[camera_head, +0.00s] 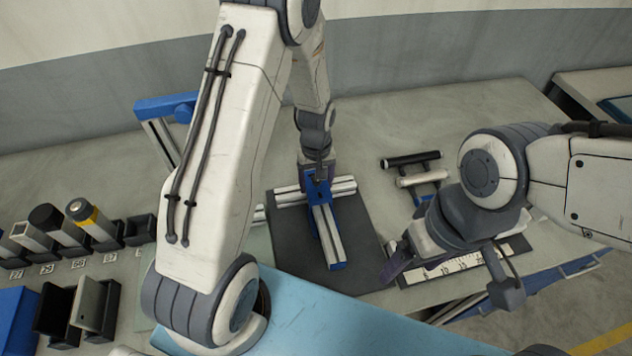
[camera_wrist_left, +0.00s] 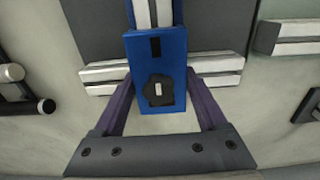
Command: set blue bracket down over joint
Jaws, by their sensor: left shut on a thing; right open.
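The blue bracket (camera_head: 318,192) is held in my left gripper (camera_head: 317,172) over the place where silver rails meet in a T. In the left wrist view the bracket (camera_wrist_left: 172,50) shows a black knob and sits between the two purple fingers. The cross rail (camera_head: 343,186) sticks out on both sides of it, and the stem rail (camera_head: 328,232) runs toward the front to a blue end piece. The joint itself is hidden under the bracket; I cannot tell whether they touch. My right gripper (camera_head: 413,268) is open and empty, right of the rails.
The rails lie on a dark mat (camera_head: 365,240). Right of it are black and white rods (camera_head: 412,160) and a white marked strip (camera_head: 455,266). Several holders with parts (camera_head: 85,220) line the left, near a blue frame (camera_head: 165,105). The back right tabletop is clear.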

